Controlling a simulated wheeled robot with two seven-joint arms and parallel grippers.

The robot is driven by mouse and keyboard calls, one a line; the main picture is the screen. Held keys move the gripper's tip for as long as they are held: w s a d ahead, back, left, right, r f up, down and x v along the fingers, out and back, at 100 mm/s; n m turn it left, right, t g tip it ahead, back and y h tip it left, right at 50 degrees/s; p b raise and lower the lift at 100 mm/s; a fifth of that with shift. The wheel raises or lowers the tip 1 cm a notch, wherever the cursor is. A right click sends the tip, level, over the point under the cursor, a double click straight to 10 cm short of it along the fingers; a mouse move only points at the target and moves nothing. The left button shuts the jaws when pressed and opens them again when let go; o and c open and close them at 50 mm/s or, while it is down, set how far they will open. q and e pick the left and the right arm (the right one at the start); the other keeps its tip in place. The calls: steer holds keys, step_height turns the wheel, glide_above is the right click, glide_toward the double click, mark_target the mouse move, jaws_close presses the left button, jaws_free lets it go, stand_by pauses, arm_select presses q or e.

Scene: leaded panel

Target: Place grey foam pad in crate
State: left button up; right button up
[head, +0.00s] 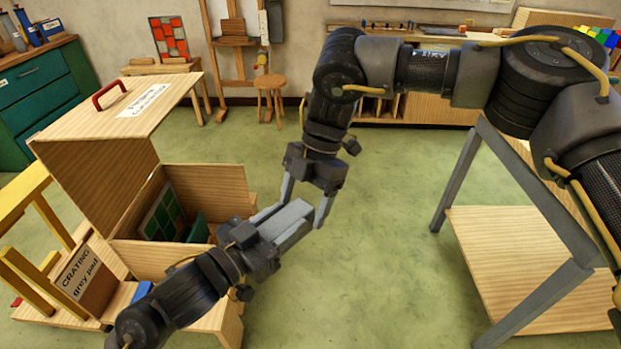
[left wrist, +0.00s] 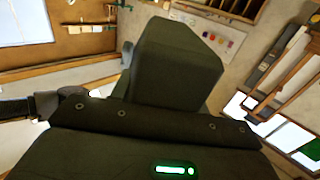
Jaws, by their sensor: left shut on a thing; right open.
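The grey foam pad (head: 293,222) is a plain block held in the air right of the crate. It shows dark and close up in the left wrist view (left wrist: 178,65). My left gripper (head: 277,223) is shut on it from the lower left. My right gripper (head: 307,203) is open, pointing down, with its fingers around the pad's far end; I cannot tell if they touch it. The wooden crate (head: 146,255) stands open at left, with a green leaded panel (head: 162,215) upright inside. My left arm hides part of the crate's front right.
The crate's lid (head: 110,115) with a red handle is raised at the upper left. A card (head: 84,277) reading "CRATING grey pad" stands at lower left beside a yellow wooden frame (head: 42,230). A grey-legged table (head: 530,255) is at right. The green floor between is clear.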

steer(key=shift+x, duration=1.3)
steer(key=c, duration=1)
arm_select(q)
steer(key=o, duration=1)
arm_select(e)
steer(key=shift+c, duration=0.3)
arm_select(q)
steer(key=shift+o, duration=0.2)
